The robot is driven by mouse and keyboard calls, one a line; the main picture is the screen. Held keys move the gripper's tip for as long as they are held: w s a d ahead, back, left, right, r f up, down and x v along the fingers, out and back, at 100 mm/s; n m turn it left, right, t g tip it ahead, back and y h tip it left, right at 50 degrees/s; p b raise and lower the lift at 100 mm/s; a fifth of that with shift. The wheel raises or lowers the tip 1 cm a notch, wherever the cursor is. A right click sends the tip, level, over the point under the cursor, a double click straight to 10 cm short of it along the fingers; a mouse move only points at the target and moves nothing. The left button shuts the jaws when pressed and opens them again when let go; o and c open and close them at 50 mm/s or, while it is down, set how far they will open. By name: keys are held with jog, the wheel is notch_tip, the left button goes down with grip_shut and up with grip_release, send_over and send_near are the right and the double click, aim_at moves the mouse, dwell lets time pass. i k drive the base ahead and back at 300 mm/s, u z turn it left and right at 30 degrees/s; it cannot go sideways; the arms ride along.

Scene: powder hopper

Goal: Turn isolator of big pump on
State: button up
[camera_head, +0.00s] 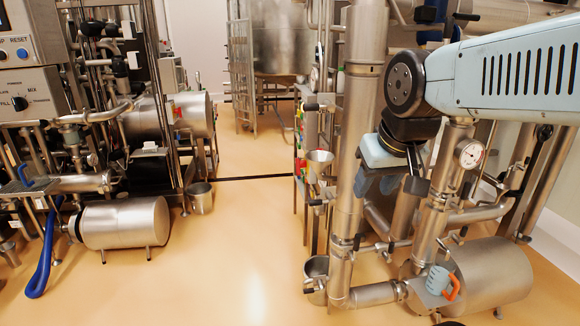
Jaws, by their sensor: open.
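A large steel motor cylinder (495,275), which looks like the big pump, lies on the floor at the lower right. A grey-blue isolator box (435,279) with an orange-red handle (452,287) sits at its front left. The handle stands slanted across the box; I cannot read any on or off marking. My light-blue arm comes in from the upper right. My gripper (378,185) hangs from its black wrist, above and left of the isolator and apart from it. It is open, and nothing shows between its fingers, though they are partly hard to make out against the pipes.
A thick vertical pipe (350,150) stands just left of my gripper. A pipe with a pressure gauge (470,154) rises behind the isolator. A smaller pump (125,222) and control panels stand at the left. The orange floor (225,260) in the middle is clear.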

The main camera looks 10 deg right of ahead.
aim_at(299, 164)
jog(key=u, duration=0.4)
jog(key=i, duration=0.75)
jog(key=u, duration=0.65)
jog(key=i, duration=1.4)
jog(key=z, duration=0.5)
